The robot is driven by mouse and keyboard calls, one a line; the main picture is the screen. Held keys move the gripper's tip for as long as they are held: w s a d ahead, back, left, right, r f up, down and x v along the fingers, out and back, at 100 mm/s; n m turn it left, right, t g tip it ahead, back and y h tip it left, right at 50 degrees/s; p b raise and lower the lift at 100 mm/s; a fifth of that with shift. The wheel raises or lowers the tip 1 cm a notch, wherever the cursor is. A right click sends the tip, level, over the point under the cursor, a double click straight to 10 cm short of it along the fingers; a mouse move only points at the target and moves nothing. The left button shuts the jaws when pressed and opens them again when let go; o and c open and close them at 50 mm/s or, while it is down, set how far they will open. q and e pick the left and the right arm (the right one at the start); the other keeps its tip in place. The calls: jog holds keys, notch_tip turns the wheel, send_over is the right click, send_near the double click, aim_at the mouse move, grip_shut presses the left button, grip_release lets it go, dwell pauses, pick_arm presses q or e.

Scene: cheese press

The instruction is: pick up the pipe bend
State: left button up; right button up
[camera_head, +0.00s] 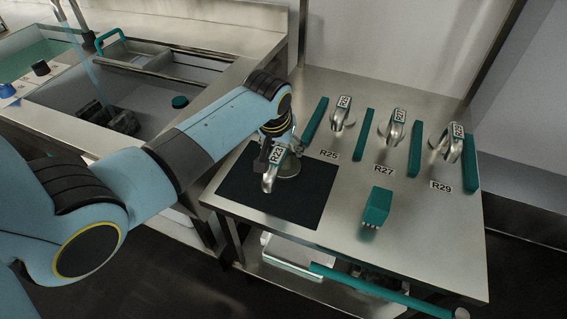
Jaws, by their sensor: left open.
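Three more tagged pipe bends stand behind: one near the R25 label (343,116), one near R27 (396,128) and one near R29 (450,146). My right gripper is not in view.
Teal upright dividers (364,134) separate the back bends. A teal brush-like block (377,206) lies on the steel table (420,240) right of the mat. A sink (130,95) is at the left. The table's front right is clear.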

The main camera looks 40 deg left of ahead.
pick_arm(q)
jog(key=x, duration=0.2)
jog(key=shift+w+f, duration=0.2)
jog(key=shift+f, duration=0.1)
grip_shut()
jog(key=shift+r, duration=0.1)
